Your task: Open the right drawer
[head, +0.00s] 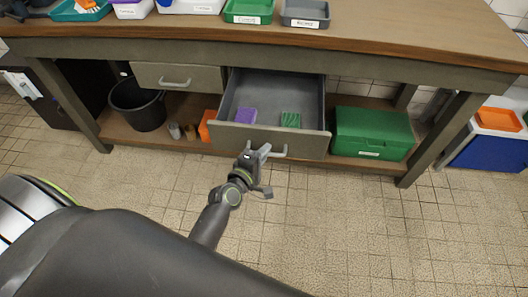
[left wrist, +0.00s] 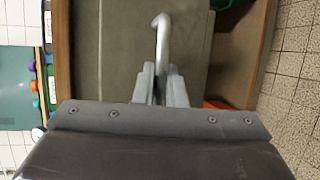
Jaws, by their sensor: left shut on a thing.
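The right drawer (head: 268,139) of the workbench is pulled well out, and its inside shows. A purple block (head: 245,116) and a green block (head: 290,120) lie in it. My left gripper (head: 262,152) is at the handle on the drawer front. In the left wrist view, the fingers (left wrist: 160,85) are shut on the silver drawer handle (left wrist: 161,40). The left drawer (head: 178,78) with its own handle is shut. My right gripper is not in view.
The bench top (head: 350,38) holds several small trays along its back. Below stand a black bucket (head: 138,104) and a green box (head: 371,134). A blue bin (head: 490,152) stands at the right. The tiled floor in front is clear.

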